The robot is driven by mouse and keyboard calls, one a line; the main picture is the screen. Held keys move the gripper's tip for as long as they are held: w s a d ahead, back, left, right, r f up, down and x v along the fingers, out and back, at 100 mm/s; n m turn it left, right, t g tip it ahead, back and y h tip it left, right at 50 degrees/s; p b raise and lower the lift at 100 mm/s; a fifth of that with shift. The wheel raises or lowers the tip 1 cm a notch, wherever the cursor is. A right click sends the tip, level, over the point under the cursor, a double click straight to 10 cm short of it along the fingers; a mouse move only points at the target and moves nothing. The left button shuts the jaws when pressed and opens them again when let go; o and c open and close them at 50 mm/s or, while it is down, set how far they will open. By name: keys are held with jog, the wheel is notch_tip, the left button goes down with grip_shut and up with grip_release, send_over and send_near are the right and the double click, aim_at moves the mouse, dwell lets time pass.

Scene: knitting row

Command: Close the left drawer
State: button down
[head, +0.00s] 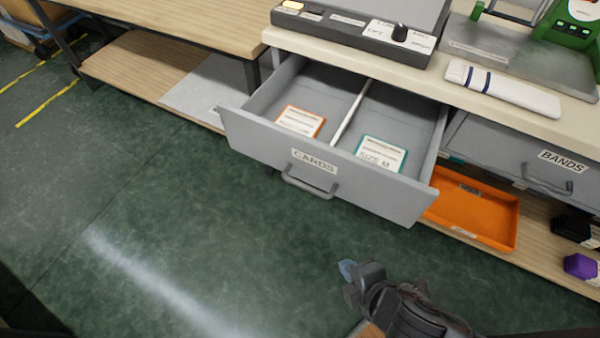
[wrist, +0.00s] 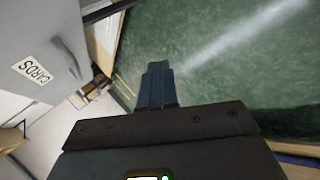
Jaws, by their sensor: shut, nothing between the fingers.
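The left drawer (head: 400,196), grey and labelled CARDS, is pulled well out from under the worktop in the head view. Inside, a divider parts an orange-edged card pack (head: 300,121) from a teal-edged one (head: 381,153). Its bar handle (head: 309,187) is on the front face. In the wrist view the drawer front (wrist: 40,50) shows at the upper left with its label and handle. My gripper (head: 346,268) is in front of and below the drawer's right front corner, apart from it. In the wrist view my gripper (wrist: 158,68) has its blue fingers together and empty.
The BANDS drawer (head: 500,165) at the right is shut. An orange tray (head: 475,212) sits on the lower shelf beneath. A control panel (head: 350,40) and a white striped pad (head: 502,89) lie on the worktop. The green floor (head: 180,220) before the drawer is clear.

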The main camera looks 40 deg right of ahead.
jog(key=w+f+n+h, duration=0.2)
jog(key=w+n+h, duration=0.1)
jog(key=w, duration=0.2)
jog(key=n+g+h+p, duration=0.1)
jog(key=n+g+h, duration=0.2)
jog(key=n+h, duration=0.45)
send_near(307, 168)
jog(key=shift+m+t+h, duration=0.3)
jog(key=shift+m+h, duration=0.25)
jog(key=shift+m, duration=0.4)
jog(key=x, duration=0.3)
jog(key=f+x, duration=0.1)
jog(key=x, duration=0.2)
jog(key=shift+f, duration=0.15)
jog(key=shift+d, duration=0.1)
